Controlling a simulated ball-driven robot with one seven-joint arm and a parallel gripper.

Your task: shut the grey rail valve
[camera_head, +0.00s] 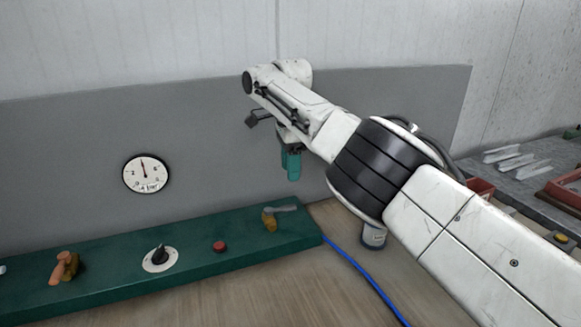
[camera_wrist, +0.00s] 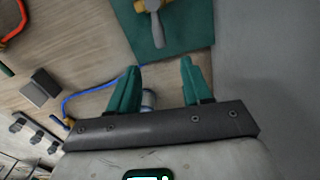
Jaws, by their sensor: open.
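The grey rail valve (camera_head: 283,209) sits near the right end of the green rail (camera_head: 200,262). It has a brass body and a grey lever that points right, roughly along the rail. In the wrist view its grey lever (camera_wrist: 158,32) shows at the top, past the fingertips, with part of the brass body at the top edge. My gripper (camera_head: 292,176) hangs above and slightly right of the valve, with teal fingers pointing down.
On the rail are a red button (camera_head: 219,246), a black knob (camera_head: 159,255) and an orange-handled valve (camera_head: 65,267). A gauge (camera_head: 146,173) is on the grey back panel. A blue hose (camera_head: 365,279) and a can (camera_head: 373,237) are right of the rail.

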